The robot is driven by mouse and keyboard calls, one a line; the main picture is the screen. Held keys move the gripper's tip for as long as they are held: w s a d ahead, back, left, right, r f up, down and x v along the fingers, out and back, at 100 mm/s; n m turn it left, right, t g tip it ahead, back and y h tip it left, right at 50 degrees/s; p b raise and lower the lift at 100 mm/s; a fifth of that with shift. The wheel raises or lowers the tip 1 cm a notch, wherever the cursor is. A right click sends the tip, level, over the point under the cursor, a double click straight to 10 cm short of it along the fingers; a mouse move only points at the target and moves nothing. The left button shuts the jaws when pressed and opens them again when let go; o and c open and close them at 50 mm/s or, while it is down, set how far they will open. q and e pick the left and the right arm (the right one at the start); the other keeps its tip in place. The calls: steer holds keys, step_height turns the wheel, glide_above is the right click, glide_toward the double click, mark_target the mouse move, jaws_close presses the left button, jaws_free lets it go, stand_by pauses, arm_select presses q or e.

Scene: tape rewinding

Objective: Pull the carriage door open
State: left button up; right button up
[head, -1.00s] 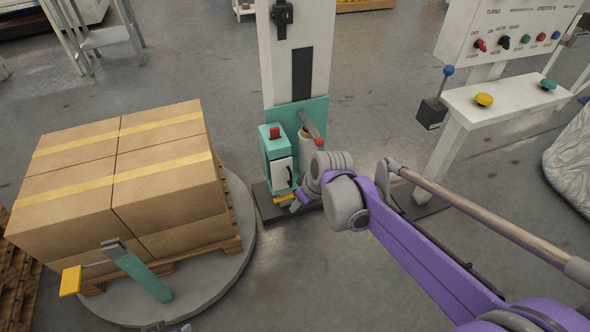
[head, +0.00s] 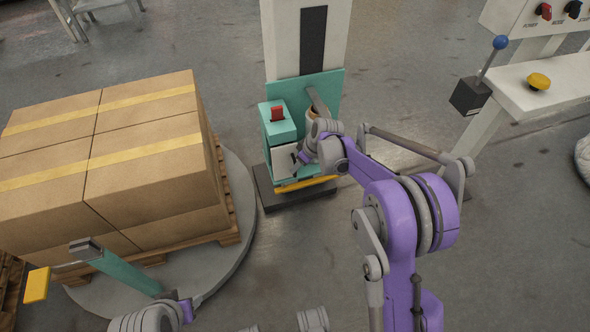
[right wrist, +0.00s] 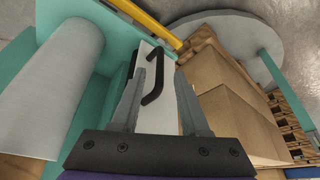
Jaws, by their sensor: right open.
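The carriage (head: 279,124) is a teal box with a red top part, low on the white mast in the head view. Its white door (head: 284,163) faces forward, partly covered by my right gripper (head: 298,156). In the right wrist view the door (right wrist: 158,115) has a black bar handle (right wrist: 156,77). My right gripper (right wrist: 157,100) is open, its two fingers on either side of the handle; contact cannot be told. I cannot tell whether the door is ajar. The end of my left arm shows at the bottom left of the head view, its fingers unclear.
A film roll (right wrist: 58,85) stands beside the carriage. A yellow bar (head: 306,184) runs low in front. Boxes (head: 110,165) on a pallet fill the round turntable (head: 245,205) at left. A control stand (head: 505,88) is at right. Floor between is clear.

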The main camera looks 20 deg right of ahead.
mark_target(295, 175)
steer(key=x, duration=0.5)
steer(key=shift+b, duration=0.4)
steer(key=shift+r, duration=0.1)
jaws_close()
stand_by(0.9)
